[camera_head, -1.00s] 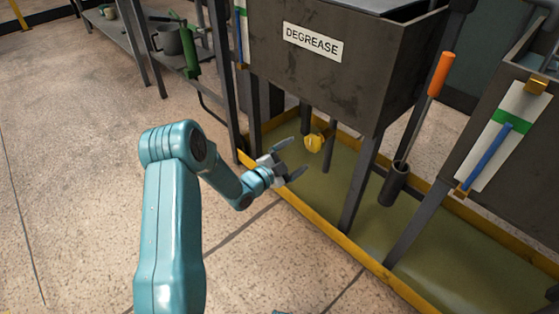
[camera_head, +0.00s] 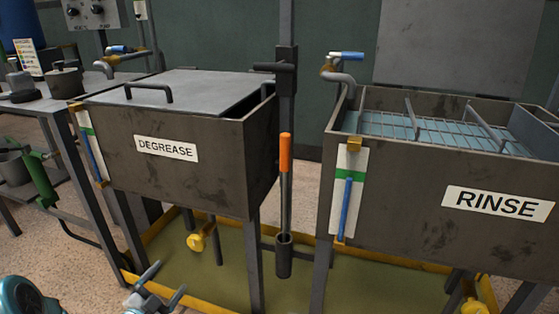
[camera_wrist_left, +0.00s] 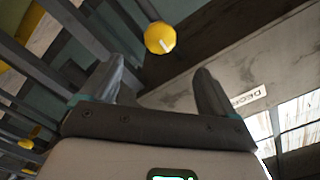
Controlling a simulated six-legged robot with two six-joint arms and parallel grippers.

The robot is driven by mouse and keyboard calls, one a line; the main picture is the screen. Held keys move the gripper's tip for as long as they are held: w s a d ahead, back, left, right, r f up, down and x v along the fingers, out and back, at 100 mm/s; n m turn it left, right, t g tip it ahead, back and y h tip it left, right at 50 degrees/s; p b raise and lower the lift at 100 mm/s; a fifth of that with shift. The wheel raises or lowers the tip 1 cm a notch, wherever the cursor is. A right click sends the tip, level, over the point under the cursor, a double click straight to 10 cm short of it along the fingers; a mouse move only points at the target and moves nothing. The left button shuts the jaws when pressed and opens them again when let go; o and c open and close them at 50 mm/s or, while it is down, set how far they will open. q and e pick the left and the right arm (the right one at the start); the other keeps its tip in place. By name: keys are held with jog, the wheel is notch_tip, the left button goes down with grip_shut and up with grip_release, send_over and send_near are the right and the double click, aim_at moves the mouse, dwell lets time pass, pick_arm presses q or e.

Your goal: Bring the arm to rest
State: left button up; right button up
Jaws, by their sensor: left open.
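My left gripper (camera_head: 160,290) is at the bottom left of the head view, in front of the degrease tank (camera_head: 200,175) and low down near the yellow-edged floor tray. Its jaws are apart with nothing between them. In the left wrist view the two fingers (camera_wrist_left: 160,90) are also spread and empty, with a yellow valve knob (camera_wrist_left: 160,38) beyond them. That knob also shows under the degrease tank in the head view (camera_head: 194,242), apart from the fingers. Part of my left arm (camera_head: 25,297) shows at the lower left corner. My right gripper is in neither view.
The rinse tank (camera_head: 400,190) stands at the right with a wire rack inside. An orange-handled tool (camera_head: 286,155) stands in a holder between the tanks. A side table (camera_head: 60,105) with a pot is at the left. The tray's yellow rim (camera_head: 205,304) runs below the tanks.

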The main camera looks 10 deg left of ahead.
pick_arm(q)
jog(key=w+d+r+g+h+p, duration=0.3)
jog(key=d+r+g+h+p, duration=0.1)
jog(key=d+r+p, duration=1.75)
jog(key=s+d+f+n+g+p, duration=0.2)
jog(key=s+d+n+g+p, duration=0.3)
jog(key=s+d+g+p, duration=0.5)
jog(key=s+a+f+n+g+p, duration=0.1)
jog(key=s+f+n, duration=0.1)
jog(key=s, duration=0.5)
jog(key=s+f+n+g+y+p, duration=0.1)
jog(key=s+f+n+g, duration=0.1)
jog(key=s+n, duration=0.3)
jog(key=s, duration=0.3)
jog(key=shift+s+a+g+y, duration=0.15)
jog(key=shift+a+g+y, duration=0.15)
jog(key=shift+a, duration=0.05)
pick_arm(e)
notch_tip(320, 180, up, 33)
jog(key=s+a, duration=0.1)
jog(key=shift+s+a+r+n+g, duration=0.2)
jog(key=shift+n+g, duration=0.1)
